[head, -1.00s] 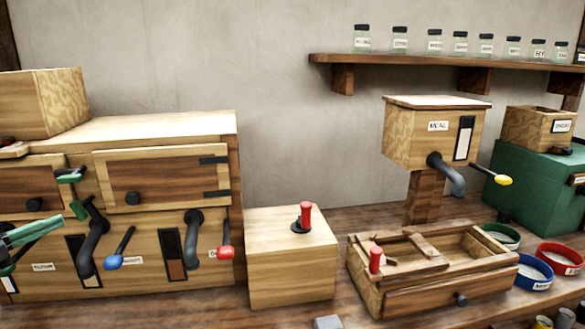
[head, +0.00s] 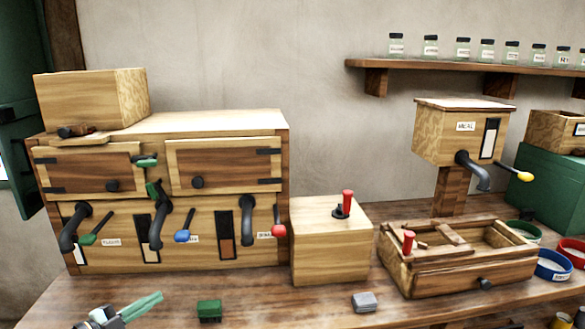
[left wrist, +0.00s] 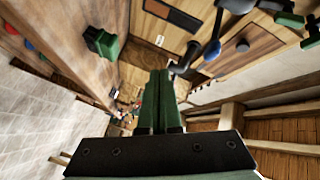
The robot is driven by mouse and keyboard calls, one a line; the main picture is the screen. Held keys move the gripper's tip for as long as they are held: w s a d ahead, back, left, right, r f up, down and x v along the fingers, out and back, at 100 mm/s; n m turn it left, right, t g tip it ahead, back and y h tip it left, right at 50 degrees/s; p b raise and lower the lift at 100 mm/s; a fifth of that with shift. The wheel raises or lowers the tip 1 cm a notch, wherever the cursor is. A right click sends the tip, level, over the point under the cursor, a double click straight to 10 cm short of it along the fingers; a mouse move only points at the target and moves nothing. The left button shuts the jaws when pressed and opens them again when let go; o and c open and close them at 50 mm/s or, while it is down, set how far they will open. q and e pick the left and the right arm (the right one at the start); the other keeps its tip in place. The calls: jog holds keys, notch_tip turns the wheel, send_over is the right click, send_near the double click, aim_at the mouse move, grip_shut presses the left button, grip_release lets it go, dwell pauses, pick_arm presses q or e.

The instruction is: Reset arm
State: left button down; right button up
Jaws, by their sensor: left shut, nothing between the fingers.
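My left gripper (head: 140,306) is at the lower left of the head view, in front of the wooden cabinet and over the bench's front part. Its two green fingers lie together, shut and empty. In the left wrist view the shut fingers (left wrist: 158,100) point toward the cabinet front, with nothing between them. They look apart from the cabinet and its levers. A small green block (head: 209,310) sits on the bench to the right of the fingers; a green block also shows in the left wrist view (left wrist: 101,42). My right gripper is not in view.
The cabinet (head: 230,185) carries dark spouts and levers with green, blue and red knobs. A wooden box with a red lever (head: 347,200), a divided tray (head: 460,270) and a meal hopper (head: 460,135) stand to its right. A grey block (head: 364,301) lies on the bench.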

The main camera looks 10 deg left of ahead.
pick_arm(q)
jog(key=s+d+f+n+g+y, duration=0.2)
jog(key=s+d+f+n, duration=0.6)
jog(key=d+f, duration=0.55)
jog(key=s+d+f+n+g+y+p, duration=0.1)
jog(key=s+d+f+n+g, duration=0.1)
jog(key=s+d, duration=0.4)
jog(key=s+d+f+n+g+y+p, duration=0.1)
jog(key=s+d+f+n, duration=0.3)
jog(key=s, duration=0.8)
jog(key=shift+d+f+n+g, duration=0.4)
jog(key=shift+d+g, duration=0.2)
jog(key=shift+d, duration=0.25)
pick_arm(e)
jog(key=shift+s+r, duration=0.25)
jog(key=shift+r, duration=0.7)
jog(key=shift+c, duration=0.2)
